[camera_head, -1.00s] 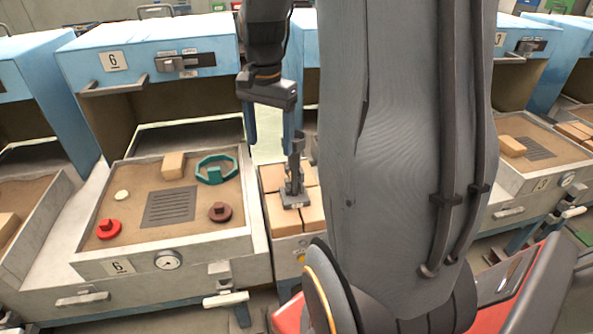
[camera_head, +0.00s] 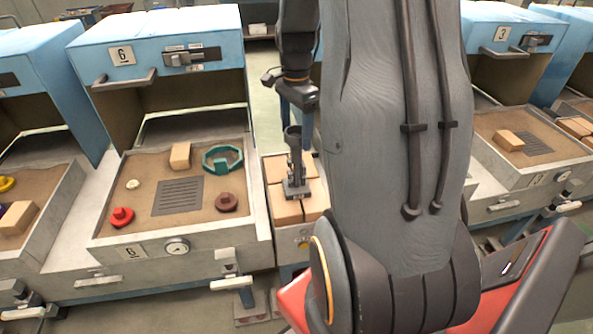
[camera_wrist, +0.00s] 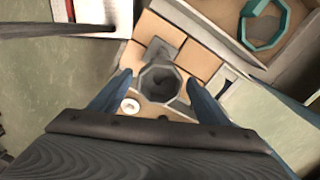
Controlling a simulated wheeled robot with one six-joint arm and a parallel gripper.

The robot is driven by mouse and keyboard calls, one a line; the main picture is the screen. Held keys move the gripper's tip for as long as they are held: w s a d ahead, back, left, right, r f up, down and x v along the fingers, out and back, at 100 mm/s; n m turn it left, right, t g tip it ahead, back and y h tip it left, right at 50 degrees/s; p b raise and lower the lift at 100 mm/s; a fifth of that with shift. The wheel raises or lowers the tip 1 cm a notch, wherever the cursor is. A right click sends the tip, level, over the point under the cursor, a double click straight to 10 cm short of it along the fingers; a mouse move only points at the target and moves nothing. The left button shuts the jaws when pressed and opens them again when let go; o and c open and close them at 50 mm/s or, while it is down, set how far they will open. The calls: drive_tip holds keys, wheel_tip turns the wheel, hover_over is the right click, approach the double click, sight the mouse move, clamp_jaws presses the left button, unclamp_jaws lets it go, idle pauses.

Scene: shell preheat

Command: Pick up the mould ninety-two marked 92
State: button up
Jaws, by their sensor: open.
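A dark grey upright mould (camera_head: 295,170) with a ring-shaped top stands on tan bricks on a narrow stand between two ovens. No 92 mark is readable on it. In the wrist view its octagonal ring (camera_wrist: 160,82) shows between the two blue fingers. My gripper (camera_head: 295,124) is open and points down at the top of the mould, its fingers to either side. In the wrist view my gripper (camera_wrist: 160,86) is empty, with a finger on each side of the ring. I cannot tell how far the fingertips reach down past the ring.
Left of the stand, the sand tray (camera_head: 105,228) of oven 6 holds a teal ring (camera_head: 222,158), a red piece (camera_head: 122,217), a brown piece (camera_head: 227,202) and a brick (camera_head: 180,156). Another oven's tray (camera_head: 530,150) stands at right.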

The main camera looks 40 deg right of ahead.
drive_tip(key=shift+f, duration=0.25)
drive_tip(key=c, duration=1.6)
clamp_jaws()
drive_tip(key=shift+r, duration=0.15)
